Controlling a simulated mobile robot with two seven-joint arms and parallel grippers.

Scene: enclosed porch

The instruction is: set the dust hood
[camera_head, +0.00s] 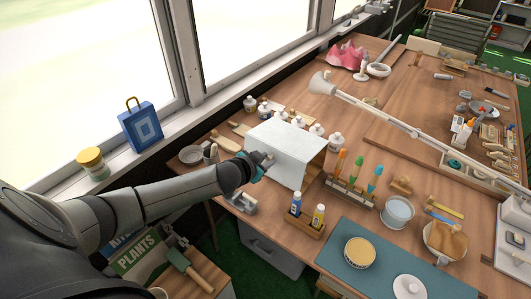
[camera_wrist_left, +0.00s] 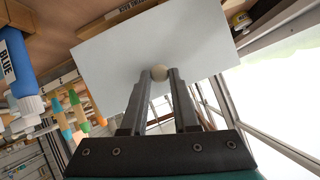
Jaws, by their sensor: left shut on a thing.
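The dust hood (camera_head: 297,148) is a white box-like cover with an open side that faces right, standing on the wooden workbench. My left gripper (camera_head: 264,160) reaches in from the left and meets the hood's near face. In the left wrist view the hood's white panel (camera_wrist_left: 120,60) fills the upper middle, and a small round pale knob (camera_wrist_left: 159,72) sits between my left fingertips (camera_wrist_left: 160,78). The left gripper is shut on this knob. I cannot tell whether the hood's lower edge touches the bench. My right gripper is not in view.
A wooden holder (camera_head: 305,227) with blue and yellow bottles stands just in front of the hood. A rack of colored tools (camera_head: 350,190) stands to its right. Several white bottles (camera_head: 335,140) stand behind it. A long lamp arm (camera_head: 390,122) crosses the bench.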

